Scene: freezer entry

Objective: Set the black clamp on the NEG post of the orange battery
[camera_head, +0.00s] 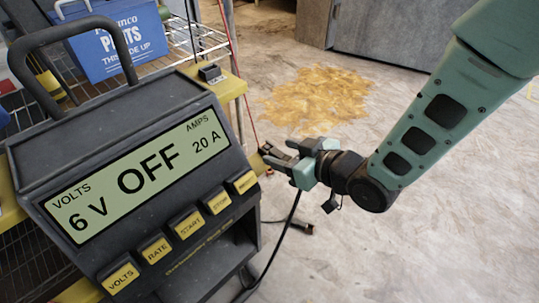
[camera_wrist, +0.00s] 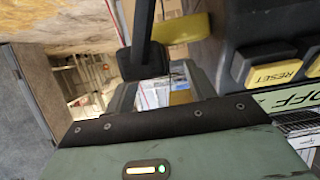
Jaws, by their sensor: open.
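My gripper (camera_head: 268,154) is open at the right side of the charger, its fingertips close to a small yellow part on the charger's side. Whether it touches that part cannot be told. In the wrist view a dark upright bar with a block at its lower end stands near the jaws; I cannot tell what it is. A black cable (camera_head: 284,232) hangs below my gripper toward the floor, with a small dark end piece (camera_head: 300,227) beside it. I cannot tell whether that piece is the black clamp. The orange battery and its NEG post are not recognizable in either view.
The dark charger (camera_head: 120,110) shows OFF, 6 V and 20 A, above a row of yellow buttons; its RESET button (camera_wrist: 272,74) shows in the wrist view. A blue bin (camera_head: 118,45) sits on the wire shelf behind. The concrete floor (camera_head: 440,220) is open at right, with a tan stain (camera_head: 318,97).

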